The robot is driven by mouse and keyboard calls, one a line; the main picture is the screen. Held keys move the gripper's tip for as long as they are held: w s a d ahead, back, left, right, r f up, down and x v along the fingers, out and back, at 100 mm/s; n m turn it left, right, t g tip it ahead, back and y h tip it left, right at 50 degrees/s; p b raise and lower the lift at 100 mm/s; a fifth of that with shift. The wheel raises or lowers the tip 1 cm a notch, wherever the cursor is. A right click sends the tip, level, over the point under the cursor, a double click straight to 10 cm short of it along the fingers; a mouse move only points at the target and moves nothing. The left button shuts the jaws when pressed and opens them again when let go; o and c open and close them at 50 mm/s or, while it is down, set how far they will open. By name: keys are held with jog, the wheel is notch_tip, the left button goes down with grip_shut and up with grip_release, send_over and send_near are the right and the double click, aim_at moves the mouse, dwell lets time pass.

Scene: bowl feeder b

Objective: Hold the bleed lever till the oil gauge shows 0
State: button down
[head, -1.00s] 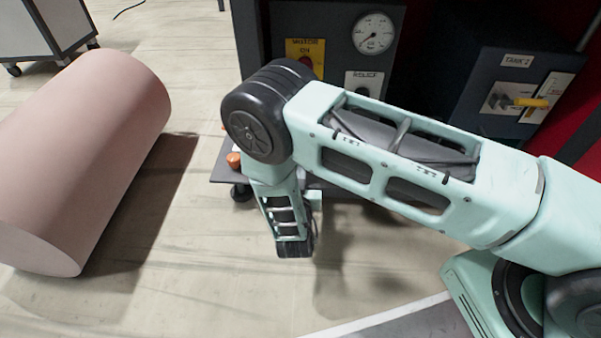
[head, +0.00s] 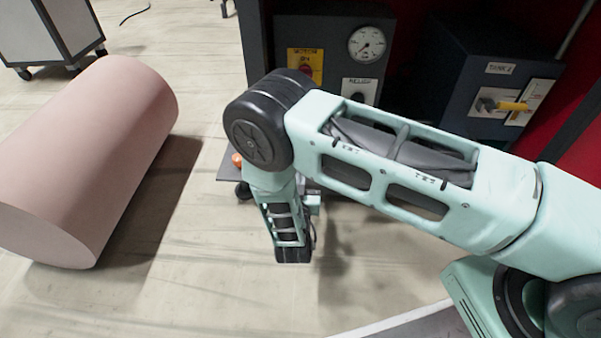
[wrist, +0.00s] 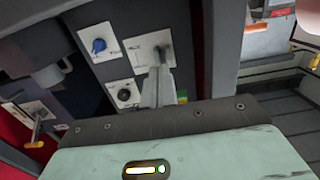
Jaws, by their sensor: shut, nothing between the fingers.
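A round white gauge (head: 367,43) with a dark needle is on the dark panel behind my arm in the head view; its reading is too small to tell. A yellow-handled lever (head: 512,106) sits on a white plate on the box marked TANK 2, at right. A yellow lever (wrist: 37,130) also shows at the left edge of the wrist view. I cannot read which lever is the bleed lever. My gripper (wrist: 157,76) is shut and empty, in front of a white plate (wrist: 146,55) on a panel; contact cannot be told.
The panel also carries a blue knob (wrist: 98,46), a black knob (wrist: 124,94) and a yellow switch plate (head: 306,64). A large pink cylinder (head: 90,160) lies on the floor at left. A grey cabinet on casters (head: 55,35) stands behind it. Floor in front is clear.

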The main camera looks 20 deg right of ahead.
jog(key=p+v, duration=0.3)
jog(key=v, duration=0.5)
jog(key=shift+f, duration=0.3)
dwell(0.6)
jog(key=w+a+r+n+g+y+p, duration=0.15)
jog(key=a+r+g+y+p, duration=0.5)
jog(key=a+r, duration=0.75)
jog(key=s+d+r+n+g+y, duration=0.1)
jog(key=s+r+n+g+y, duration=0.45)
jog(key=r, duration=1.05)
jog(key=s+d+r+n+g+h+p, duration=0.2)
jog(key=s+d+r+h, duration=0.1)
jog(key=s+d+r, duration=0.5)
jog(key=s+d+r+n+g+h+p, duration=0.25)
jog(key=s+d+r, duration=0.25)
jog(key=s+d, duration=0.45)
notch_tip(320, 180, up, 37)
jog(key=s+a+p, duration=0.1)
jog(key=p, duration=3.6)
jog(key=shift+a, duration=0.35)
jog(key=shift+h, duration=0.25)
